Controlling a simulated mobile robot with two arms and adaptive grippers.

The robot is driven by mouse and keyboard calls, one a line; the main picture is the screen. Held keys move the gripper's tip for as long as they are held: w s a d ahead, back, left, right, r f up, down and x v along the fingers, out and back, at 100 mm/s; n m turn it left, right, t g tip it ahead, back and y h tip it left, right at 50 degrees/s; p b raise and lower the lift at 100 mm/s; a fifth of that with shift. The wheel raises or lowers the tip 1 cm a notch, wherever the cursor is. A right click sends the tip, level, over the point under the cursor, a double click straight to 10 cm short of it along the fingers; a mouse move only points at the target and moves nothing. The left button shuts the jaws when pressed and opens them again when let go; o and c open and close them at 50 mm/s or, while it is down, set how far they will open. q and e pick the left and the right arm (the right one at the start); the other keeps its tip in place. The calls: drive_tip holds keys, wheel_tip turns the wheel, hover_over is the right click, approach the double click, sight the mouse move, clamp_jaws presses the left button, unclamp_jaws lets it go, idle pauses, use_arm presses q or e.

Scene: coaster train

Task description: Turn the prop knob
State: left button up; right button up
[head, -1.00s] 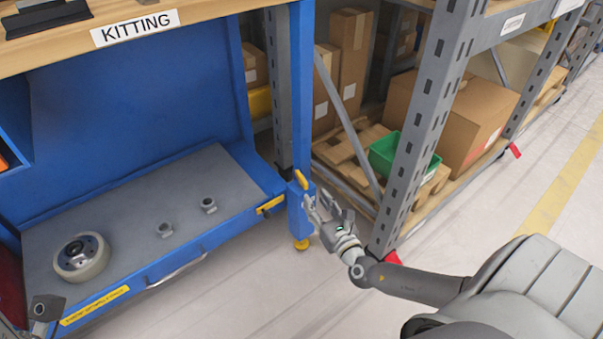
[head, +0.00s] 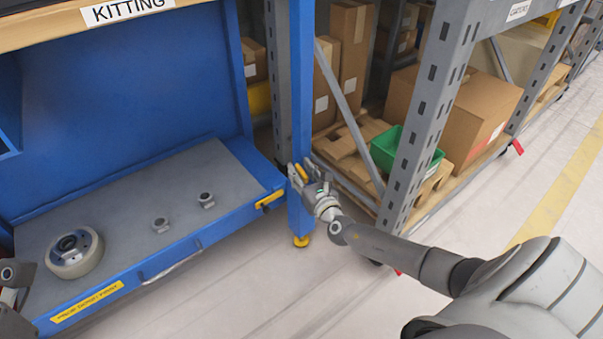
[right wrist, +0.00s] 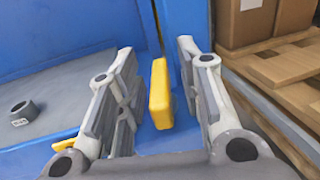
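A yellow knob (head: 301,172) sits on the blue post at the right end of the kitting bench. It is an upright yellow bar in the right wrist view (right wrist: 160,93), between the two fingers. My right gripper (head: 302,174) is open, with one finger on each side of the knob. A gap shows between the knob and each finger, so it is not clamped. A second yellow handle (head: 269,200) is on the bench's right edge, also in the right wrist view (right wrist: 66,144). Part of my left gripper (head: 12,285) shows at the lower left edge; its fingers are not clear.
The blue bench has a grey tray surface (head: 125,195) with a round wheel (head: 75,252) and two small metal fittings (head: 160,224). A grey rack upright (head: 422,125) stands just right of my right gripper, with a green bin (head: 407,152) behind it. The floor in front is clear.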

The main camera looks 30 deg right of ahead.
clamp_jaws()
